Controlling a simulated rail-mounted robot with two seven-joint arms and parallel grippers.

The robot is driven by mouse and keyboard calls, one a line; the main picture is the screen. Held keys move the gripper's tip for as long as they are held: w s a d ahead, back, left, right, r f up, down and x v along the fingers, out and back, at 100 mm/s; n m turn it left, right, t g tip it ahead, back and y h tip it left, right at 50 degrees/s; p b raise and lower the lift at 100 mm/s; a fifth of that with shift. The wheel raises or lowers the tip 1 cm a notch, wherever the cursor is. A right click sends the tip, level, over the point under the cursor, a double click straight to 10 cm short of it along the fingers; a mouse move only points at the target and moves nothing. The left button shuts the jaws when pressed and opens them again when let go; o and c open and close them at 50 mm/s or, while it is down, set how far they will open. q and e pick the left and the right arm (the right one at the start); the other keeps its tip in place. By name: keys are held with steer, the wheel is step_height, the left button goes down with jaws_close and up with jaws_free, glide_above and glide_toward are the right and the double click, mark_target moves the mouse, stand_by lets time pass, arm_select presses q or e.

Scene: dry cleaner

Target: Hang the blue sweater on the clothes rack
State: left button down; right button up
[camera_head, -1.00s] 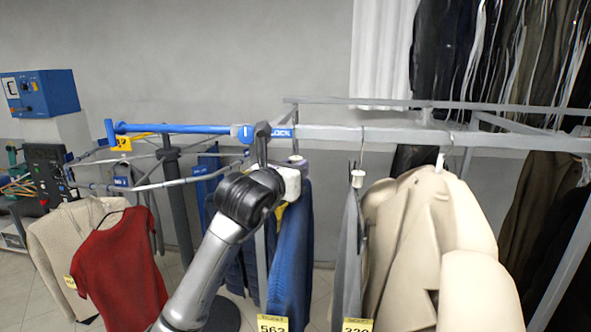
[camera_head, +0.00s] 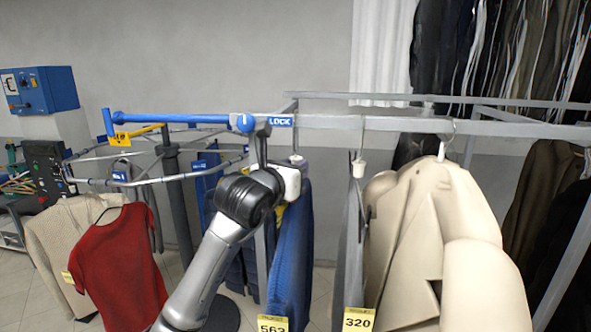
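A blue garment (camera_head: 290,255), which looks like the blue sweater, hangs upright just below the front rail of the clothes rack (camera_head: 340,122), with a yellow tag numbered 562 at its bottom. One of my arms rises from the bottom, and its gripper (camera_head: 296,170) is at the top of the blue garment, by the hanger under the rail. The wrist hides the fingers, so I cannot tell whether they are shut on the hanger or whether the hook rests on the rail. I take this arm to be my left. My other gripper is out of view.
A blue LOCK bar (camera_head: 180,118) and a curved rail with a red shirt (camera_head: 120,260) lie left. Dark clothes hang behind at right.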

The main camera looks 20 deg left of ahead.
stand_by(0.5)
arm_select(q)
steer(key=shift+f+b, duration=0.15)
steer(key=shift+b, duration=0.3)
stand_by(0.4)
steer(key=c, duration=1.2)
jaws_free()
steer(key=shift+o, duration=1.3)
steer(key=shift+f, duration=0.1)
